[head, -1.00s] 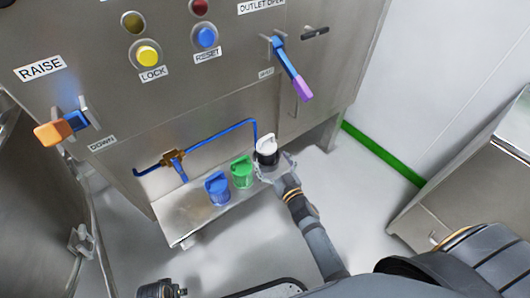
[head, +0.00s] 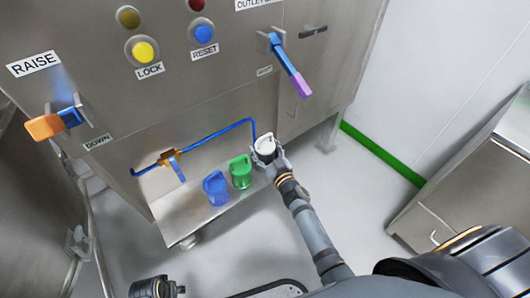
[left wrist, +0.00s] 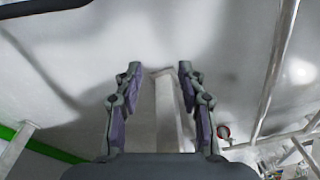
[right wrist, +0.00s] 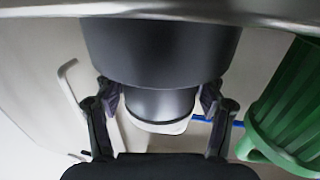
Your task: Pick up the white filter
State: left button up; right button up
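The white filter (head: 265,146) stands at the right end of the low steel shelf in the head view, white on top. In the right wrist view its body (right wrist: 160,50) is wide and dark, with a narrower dark part and a white edge. My right gripper (right wrist: 160,98) is open, with one finger on each side of the narrower part and narrow gaps beside it. In the head view my right gripper (head: 270,160) is around the filter and partly hides it. My left gripper (left wrist: 159,75) is open and empty, away from the shelf.
A green filter (head: 240,171) stands close left of the white one, then a blue filter (head: 215,188). The steel shelf (head: 188,222) runs below the panel. A blue pipe (head: 215,134) passes behind. The lever (head: 290,68) hangs above. Floor to the right is clear.

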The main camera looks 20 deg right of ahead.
jog(key=c, duration=0.7)
jog(key=shift+r, duration=0.15)
